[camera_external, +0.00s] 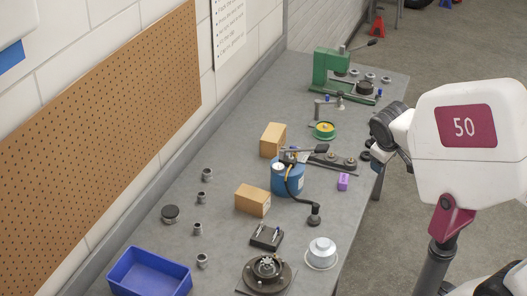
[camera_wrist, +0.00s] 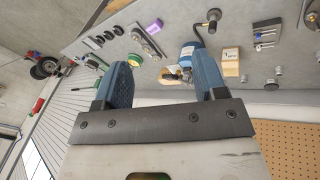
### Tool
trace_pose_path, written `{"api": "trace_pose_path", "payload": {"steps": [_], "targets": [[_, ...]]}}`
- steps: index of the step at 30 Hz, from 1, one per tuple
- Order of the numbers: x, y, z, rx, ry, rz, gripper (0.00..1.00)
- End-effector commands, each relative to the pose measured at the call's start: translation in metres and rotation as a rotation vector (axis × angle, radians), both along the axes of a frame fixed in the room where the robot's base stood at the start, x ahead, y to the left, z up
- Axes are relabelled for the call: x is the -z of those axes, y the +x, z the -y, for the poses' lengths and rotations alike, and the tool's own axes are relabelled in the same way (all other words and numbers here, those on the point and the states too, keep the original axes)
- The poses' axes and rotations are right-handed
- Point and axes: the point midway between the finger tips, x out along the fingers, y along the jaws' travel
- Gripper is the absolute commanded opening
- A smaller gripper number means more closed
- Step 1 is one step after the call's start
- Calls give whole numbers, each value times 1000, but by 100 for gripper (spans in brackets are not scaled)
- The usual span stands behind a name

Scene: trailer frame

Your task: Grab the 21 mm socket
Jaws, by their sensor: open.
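Several small grey metal sockets stand apart in a loose row on the grey bench, left of the wooden blocks: a far socket (camera_external: 207,174), one below it (camera_external: 201,197), another (camera_external: 198,229) and a near one (camera_external: 202,261). No size marking is readable, so I cannot tell which is 21 mm. Small grey sockets (camera_wrist: 278,70) also show at the right of the wrist view. My gripper (camera_wrist: 166,78) is open, its two blue fingers wide apart with nothing between them, away from the sockets. In the external view I cannot make out its fingers.
A blue bin (camera_external: 150,274) stands at the near left. Wooden blocks (camera_external: 252,200), a blue can (camera_external: 283,182), a black flanged hub (camera_external: 266,275) and a silver part (camera_external: 322,252) crowd the middle and front. A green press (camera_external: 328,70) stands at the far end. A pegboard (camera_external: 100,115) lines the wall.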

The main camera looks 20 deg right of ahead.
Motion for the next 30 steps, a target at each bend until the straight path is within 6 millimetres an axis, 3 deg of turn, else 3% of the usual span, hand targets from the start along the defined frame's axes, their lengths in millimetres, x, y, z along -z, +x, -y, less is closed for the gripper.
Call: {"api": "trace_pose_path", "payload": {"steps": [8, 14, 21, 30], "targets": [[-17, 103, -35, -449, -341, 8, 65], [-25, 176, -82, -782, -596, 11, 65], [-26, 254, -165, -1178, -914, 16, 65], [-11, 323, -297, -1634, -1325, 18, 65]]}}
